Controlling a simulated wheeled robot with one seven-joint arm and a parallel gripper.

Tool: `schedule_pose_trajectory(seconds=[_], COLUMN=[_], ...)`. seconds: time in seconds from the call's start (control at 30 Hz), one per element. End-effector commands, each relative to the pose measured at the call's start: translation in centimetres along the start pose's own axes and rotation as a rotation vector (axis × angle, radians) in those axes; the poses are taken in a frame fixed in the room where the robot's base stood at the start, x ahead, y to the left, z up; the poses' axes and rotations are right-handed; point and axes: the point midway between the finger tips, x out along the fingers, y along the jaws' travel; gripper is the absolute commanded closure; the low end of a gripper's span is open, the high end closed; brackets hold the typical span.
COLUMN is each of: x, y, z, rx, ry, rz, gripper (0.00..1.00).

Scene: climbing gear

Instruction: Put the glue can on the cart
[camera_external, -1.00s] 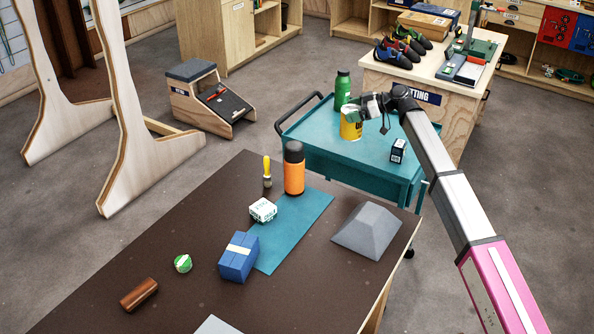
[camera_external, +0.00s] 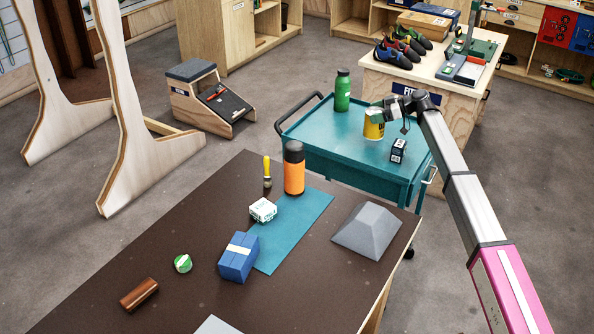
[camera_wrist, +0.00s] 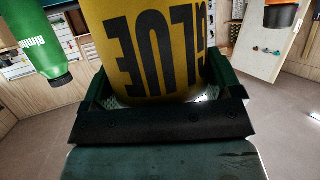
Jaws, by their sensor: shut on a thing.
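The yellow glue can (camera_external: 373,127), with dark lettering, is at the back right part of the teal cart (camera_external: 335,158). My gripper (camera_external: 377,112) is shut on it near its top. In the wrist view the can (camera_wrist: 150,50) fills the upper middle between the green fingers of my gripper (camera_wrist: 158,92), its GLUE label upside down. In the outside view the can is over the cart's top; I cannot tell whether its base touches the surface.
A green bottle (camera_external: 342,90) stands on the cart left of the can, and a small dark box (camera_external: 398,150) to its right. The cart's front left is clear. A dark table (camera_external: 160,240) with an orange bottle (camera_external: 294,168) is in front.

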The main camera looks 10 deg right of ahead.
Motion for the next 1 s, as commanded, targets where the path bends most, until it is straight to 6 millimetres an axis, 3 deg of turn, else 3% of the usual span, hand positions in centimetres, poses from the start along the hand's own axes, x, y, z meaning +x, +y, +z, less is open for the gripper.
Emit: schedule_pose_trajectory(seconds=[0.4,0.8,0.83,0.87,1.0], x=[1.4,1.6,1.6,1.6,1.6], y=[0.0,0.1,0.1,0.1,0.1], z=[3.6,4.0,4.1,4.1,4.0], rx=[0.001,0.001,0.001,0.001,0.001], ry=[0.001,0.001,0.0,0.0,0.0], rz=[-0.001,-0.001,-0.001,-0.001,-0.001], gripper=[0.57,0.57,0.06,0.0,0.0])
